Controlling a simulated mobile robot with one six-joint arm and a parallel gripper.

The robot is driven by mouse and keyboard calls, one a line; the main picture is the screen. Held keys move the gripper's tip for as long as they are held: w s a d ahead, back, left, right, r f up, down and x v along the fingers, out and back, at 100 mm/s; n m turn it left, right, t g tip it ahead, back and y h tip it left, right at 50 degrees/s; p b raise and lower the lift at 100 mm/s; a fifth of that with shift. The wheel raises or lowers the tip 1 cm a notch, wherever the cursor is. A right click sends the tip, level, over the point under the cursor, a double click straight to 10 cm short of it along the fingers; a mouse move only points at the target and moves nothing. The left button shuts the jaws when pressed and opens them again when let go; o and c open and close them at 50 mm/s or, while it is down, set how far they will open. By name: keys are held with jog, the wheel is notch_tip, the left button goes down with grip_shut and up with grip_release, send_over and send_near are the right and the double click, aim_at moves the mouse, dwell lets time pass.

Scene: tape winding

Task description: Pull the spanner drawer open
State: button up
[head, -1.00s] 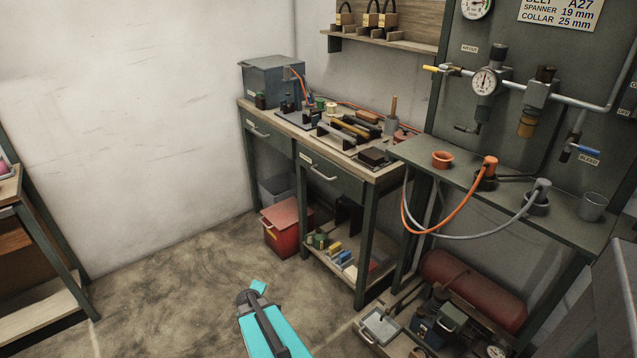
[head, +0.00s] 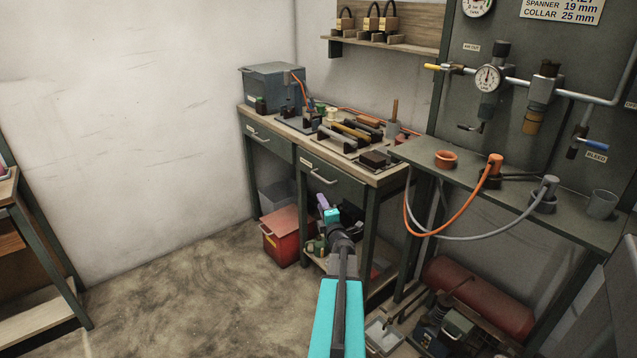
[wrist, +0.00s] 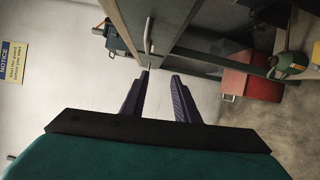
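The bench has two dark green drawers side by side. The left drawer (head: 270,143) and the right drawer (head: 335,186) each have a pale bar handle and a small label too small to read, so I cannot tell which is the spanner drawer. Both look shut. My gripper (head: 325,204) is in front of the right drawer, a little below its handle (head: 323,178) in the picture. In the wrist view the gripper (wrist: 160,73) is open, with nothing between its fingers. A bar handle (wrist: 149,36) lies ahead of the fingertips, apart from them.
A red bin (head: 285,238) stands on the floor below the bench, left of my arm. Tools and a grey box (head: 274,85) sit on the bench top. A side shelf with an orange hose (head: 447,231) is at right. Floor at left is clear.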

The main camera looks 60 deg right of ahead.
aim_at(319, 178)
jog(key=shift+n+t, duration=0.5)
jog(key=shift+n, duration=0.2)
jog(key=s+d+r, duration=0.2)
jog(key=shift+s+r, duration=0.25)
jog(key=shift+r, duration=0.05)
jog(key=shift+w, duration=0.15)
jog(key=shift+x, duration=6.8)
jog(key=shift+c, duration=0.4)
grip_shut()
